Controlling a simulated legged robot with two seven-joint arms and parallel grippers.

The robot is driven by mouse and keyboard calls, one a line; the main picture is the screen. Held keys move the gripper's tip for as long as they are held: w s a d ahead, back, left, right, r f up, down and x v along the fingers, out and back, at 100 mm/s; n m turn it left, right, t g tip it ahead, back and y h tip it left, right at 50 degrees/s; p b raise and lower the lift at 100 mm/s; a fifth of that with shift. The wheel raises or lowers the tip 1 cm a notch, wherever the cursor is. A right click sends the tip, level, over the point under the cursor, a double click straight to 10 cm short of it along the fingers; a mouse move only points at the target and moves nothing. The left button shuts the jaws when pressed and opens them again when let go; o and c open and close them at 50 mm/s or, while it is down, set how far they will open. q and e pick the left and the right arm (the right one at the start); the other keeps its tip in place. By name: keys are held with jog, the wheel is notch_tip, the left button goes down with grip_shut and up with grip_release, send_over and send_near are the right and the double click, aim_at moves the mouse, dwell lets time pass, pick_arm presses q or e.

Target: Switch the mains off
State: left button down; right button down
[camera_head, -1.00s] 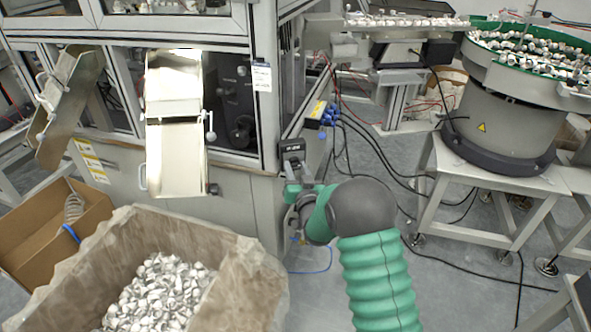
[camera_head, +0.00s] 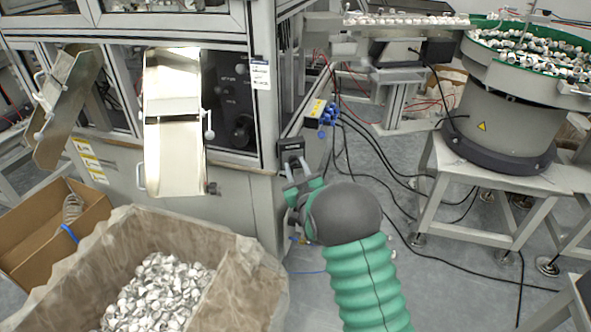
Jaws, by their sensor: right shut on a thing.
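The mains switch shows as a dark grey box (camera_head: 290,147) on the corner post of the machine cabinet, right of the picture's middle-left. My right gripper (camera_head: 293,170) is at the lower part of this box, its grey fingers reaching up to it. It is shut on the switch's handle, which the fingers and the box's lower edge mostly hide. I cannot tell which way the handle is turned. My green and dark grey right arm comes up from the bottom. My left gripper is not in view.
Blue connectors with black cables (camera_head: 324,115) sit just right of the switch. A lined bin of caps (camera_head: 236,262) and a cardboard box (camera_head: 35,245) stand at the lower left. A bowl feeder (camera_head: 503,120) stands on a table at the right.

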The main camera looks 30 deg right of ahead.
jog(key=n, duration=0.6)
jog(key=shift+f+n, duration=0.1)
jog(key=shift+n, duration=0.2)
jog(key=n, duration=0.3)
jog(key=shift+a+n, duration=0.1)
jog(key=shift+n, duration=0.3)
jog(key=shift+s+f+n, duration=0.1)
jog(key=shift+f+n, duration=0.05)
jog(key=shift+n, duration=0.65)
jog(key=c, duration=1.4)
grip_release()
jog(key=shift+a, duration=0.1)
jog(key=shift+o, duration=1.8)
jog(key=shift+r, duration=0.25)
